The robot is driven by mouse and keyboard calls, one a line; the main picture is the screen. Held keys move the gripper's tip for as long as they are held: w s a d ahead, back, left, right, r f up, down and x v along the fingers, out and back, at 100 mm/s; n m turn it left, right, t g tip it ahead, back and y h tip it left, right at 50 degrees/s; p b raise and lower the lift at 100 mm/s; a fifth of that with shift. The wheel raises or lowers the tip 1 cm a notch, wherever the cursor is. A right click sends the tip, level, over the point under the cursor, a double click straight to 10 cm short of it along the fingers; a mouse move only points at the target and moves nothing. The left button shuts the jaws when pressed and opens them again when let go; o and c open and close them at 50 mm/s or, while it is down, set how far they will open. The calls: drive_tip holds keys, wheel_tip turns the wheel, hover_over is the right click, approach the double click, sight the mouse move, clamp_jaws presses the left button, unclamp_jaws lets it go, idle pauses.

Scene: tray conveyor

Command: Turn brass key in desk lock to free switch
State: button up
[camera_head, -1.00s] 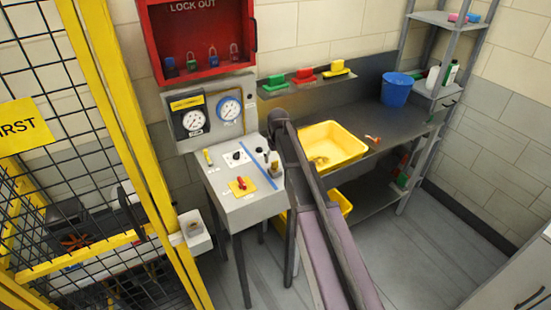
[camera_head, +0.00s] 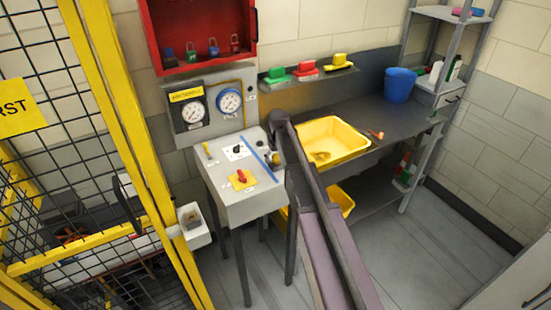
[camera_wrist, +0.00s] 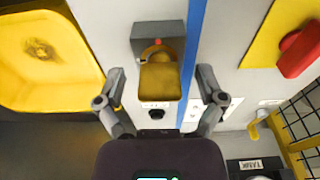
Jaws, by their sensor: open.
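In the wrist view the brass key (camera_wrist: 160,82) shows as a flat brass piece at the grey lock block (camera_wrist: 158,32), which has a small red dot. My gripper (camera_wrist: 160,74) is open, with one finger on each side of the key and visible gaps to both. A red switch handle (camera_wrist: 300,50) on a yellow plate (camera_wrist: 262,30) lies to the right, past a blue stripe. In the head view the red switch (camera_head: 241,177) sits on the sloped grey desk (camera_head: 228,210). The key and fingers are too small there to tell apart.
A yellow tub (camera_head: 345,138) stands on the dark bench (camera_head: 400,118) beside the desk. A gauge panel (camera_head: 210,105) is behind the desk. The yellow-framed mesh fence (camera_head: 110,110) is on the left. A blue bucket (camera_head: 399,86) stands at the bench's back.

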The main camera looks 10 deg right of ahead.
clamp_jaws()
drive_tip(key=shift+m, duration=0.3)
